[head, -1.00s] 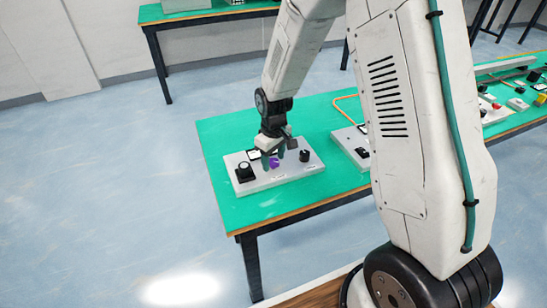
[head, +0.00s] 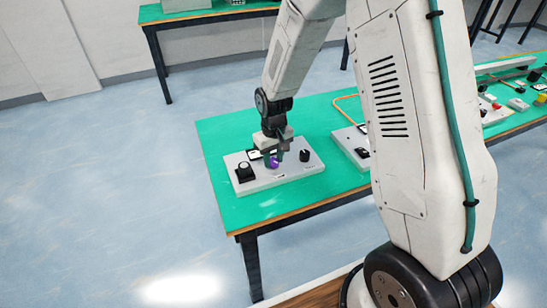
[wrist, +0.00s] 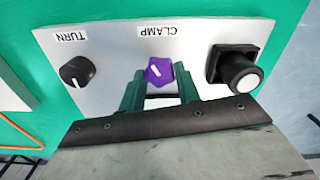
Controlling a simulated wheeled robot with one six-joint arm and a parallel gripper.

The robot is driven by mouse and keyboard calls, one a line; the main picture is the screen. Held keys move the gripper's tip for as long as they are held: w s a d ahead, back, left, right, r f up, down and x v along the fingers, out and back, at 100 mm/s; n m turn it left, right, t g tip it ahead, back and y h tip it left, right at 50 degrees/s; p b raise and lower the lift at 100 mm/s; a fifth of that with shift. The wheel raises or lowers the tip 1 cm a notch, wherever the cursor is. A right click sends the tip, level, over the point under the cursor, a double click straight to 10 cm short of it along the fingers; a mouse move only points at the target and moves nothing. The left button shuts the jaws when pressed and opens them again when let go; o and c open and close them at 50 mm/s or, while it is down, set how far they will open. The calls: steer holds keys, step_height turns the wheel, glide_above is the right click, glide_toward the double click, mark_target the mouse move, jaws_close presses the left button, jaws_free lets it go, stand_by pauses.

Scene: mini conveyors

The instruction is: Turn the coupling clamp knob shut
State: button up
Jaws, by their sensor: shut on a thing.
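The purple clamp knob (wrist: 160,72) sits on a light grey panel (wrist: 200,35) under an upside-down "CLAMP" label in the wrist view. A white pointer line shows on its face. My gripper (wrist: 161,84) has its two green fingers on either side of the knob, shut on it. In the head view my gripper (head: 276,158) reaches down over the panel, and the purple knob (head: 274,162) shows partly between the fingers.
A black "TURN" knob (wrist: 75,72) stands to the left on the panel in the wrist view, and a black joystick-like control (wrist: 238,72) to the right. The panel lies on a green table (head: 220,135). A second grey panel (head: 350,140) lies further right.

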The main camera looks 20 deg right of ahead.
mark_target(274, 160)
steer(key=m, duration=1.1)
steer(key=shift+m, duration=1.8)
steer(key=o, duration=1)
steer(key=shift+c, duration=0.2)
step_height(274, 160, up, 8)
steer(key=shift+f, duration=0.1)
